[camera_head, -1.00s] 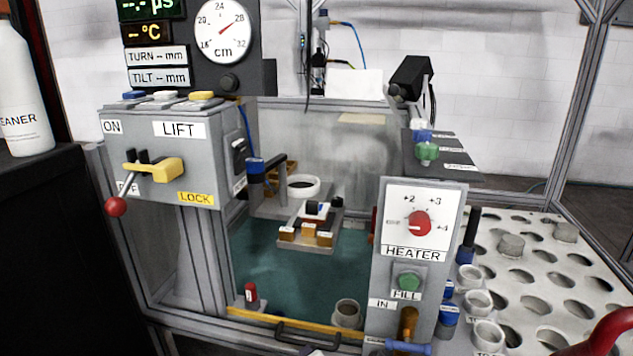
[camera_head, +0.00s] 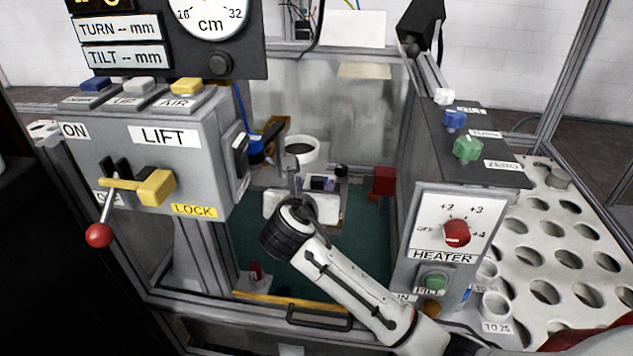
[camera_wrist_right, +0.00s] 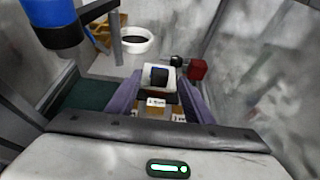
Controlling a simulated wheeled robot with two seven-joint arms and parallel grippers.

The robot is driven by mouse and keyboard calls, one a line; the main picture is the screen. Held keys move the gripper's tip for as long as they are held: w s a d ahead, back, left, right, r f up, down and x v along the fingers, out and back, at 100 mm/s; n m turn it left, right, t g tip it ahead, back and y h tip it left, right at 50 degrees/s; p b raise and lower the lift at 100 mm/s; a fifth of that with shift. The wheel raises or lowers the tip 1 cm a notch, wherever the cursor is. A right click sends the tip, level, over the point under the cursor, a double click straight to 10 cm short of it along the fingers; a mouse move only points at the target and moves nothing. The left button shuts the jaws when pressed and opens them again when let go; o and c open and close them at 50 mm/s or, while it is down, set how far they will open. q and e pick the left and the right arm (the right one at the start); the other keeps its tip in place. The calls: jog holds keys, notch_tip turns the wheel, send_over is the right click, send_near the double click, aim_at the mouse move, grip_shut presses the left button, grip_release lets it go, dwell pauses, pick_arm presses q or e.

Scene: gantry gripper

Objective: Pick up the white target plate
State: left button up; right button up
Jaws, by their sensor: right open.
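A small white square piece with a dark block on it, which looks like the target plate (camera_wrist_right: 161,76), lies on a grey stage inside the tank. In the head view it shows only partly, as a white and dark patch (camera_head: 322,184) behind my gripper. My right gripper (camera_head: 302,192) reaches over the tank's front edge. In the right wrist view its two purple fingers (camera_wrist_right: 159,88) are open, one to each side of the white piece. I cannot tell whether they touch it. Brown labelled blocks (camera_wrist_right: 157,103) sit just nearer. My left gripper is not in view.
A white ring (camera_head: 301,149) stands behind the stage, with a red block (camera_head: 383,182) to its right. The lift box (camera_head: 165,150) stands left and the heater panel (camera_head: 452,235) right of my arm. A yellow strip (camera_head: 270,298) edges the tank front.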

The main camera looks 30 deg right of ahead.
aim_at(317, 178)
jog(key=x, duration=0.6)
jog(key=shift+r+b, duration=0.1)
jog(key=shift+b, duration=0.2)
jog(key=c, duration=1.1)
jog(key=shift+r, duration=0.1)
jog(key=shift+c, duration=0.2)
